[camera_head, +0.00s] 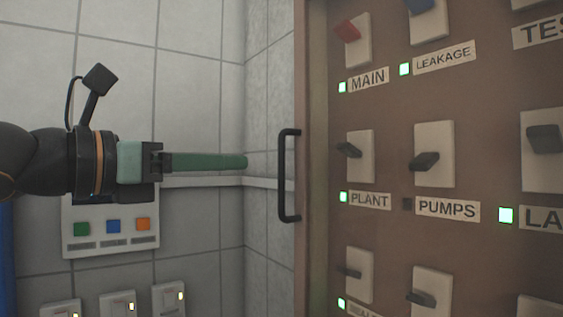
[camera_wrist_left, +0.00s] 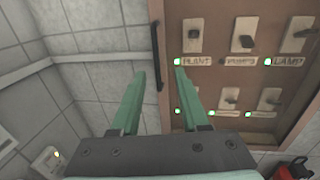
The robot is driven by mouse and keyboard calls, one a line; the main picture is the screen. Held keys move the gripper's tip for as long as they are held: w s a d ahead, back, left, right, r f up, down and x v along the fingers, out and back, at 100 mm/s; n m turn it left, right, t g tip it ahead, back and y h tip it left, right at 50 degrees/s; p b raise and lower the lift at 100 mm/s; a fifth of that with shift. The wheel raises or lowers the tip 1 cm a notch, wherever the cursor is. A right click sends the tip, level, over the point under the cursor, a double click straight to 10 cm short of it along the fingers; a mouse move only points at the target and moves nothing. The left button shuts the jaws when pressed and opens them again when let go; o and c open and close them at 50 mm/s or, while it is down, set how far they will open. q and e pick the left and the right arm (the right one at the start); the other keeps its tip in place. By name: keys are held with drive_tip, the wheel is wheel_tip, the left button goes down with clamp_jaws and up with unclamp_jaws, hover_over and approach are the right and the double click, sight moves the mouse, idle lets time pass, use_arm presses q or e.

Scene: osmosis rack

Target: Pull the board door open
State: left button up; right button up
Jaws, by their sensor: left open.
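The board (camera_head: 385,110) is a brown panel with labelled switches at the right of the head view; it also shows in the wrist view (camera_wrist_left: 225,65). A black upright bar handle (camera_head: 283,175) is fixed at its left edge and also shows in the wrist view (camera_wrist_left: 154,55). The door looks closed. My left gripper (camera_head: 246,161), with green fingers, points right at the handle's mid-height, apart from it. In the wrist view the gripper (camera_wrist_left: 159,72) is open and empty, and the handle appears between its fingertips, beyond them. My right gripper is not in view.
A white panel (camera_head: 110,243) with green, blue and orange buttons is on the tiled wall below my left gripper. Several small white switches (camera_head: 118,303) sit under it. A pale rail (camera_head: 200,182) runs along the wall. A red object (camera_wrist_left: 290,170) shows at lower right.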

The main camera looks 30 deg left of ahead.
sight(280, 162)
use_arm(q)
drive_tip(key=shift+y, duration=0.3)
drive_tip(key=shift+w+d+r+p, duration=0.1)
drive_tip(key=shift+w+d+p, duration=0.4)
drive_tip(key=shift+w, duration=1.5)
drive_tip(key=shift+w+d+p, duration=0.15)
drive_tip(key=shift+w+p, duration=0.55)
drive_tip(key=shift+w, duration=1.35)
drive_tip(key=shift+w+d+r+p, duration=0.1)
drive_tip(key=shift+w+d+p, duration=0.4)
drive_tip(key=shift+w, duration=1.5)
drive_tip(key=shift+a, duration=0.15)
clamp_jaws()
drive_tip(key=shift+f, duration=0.1)
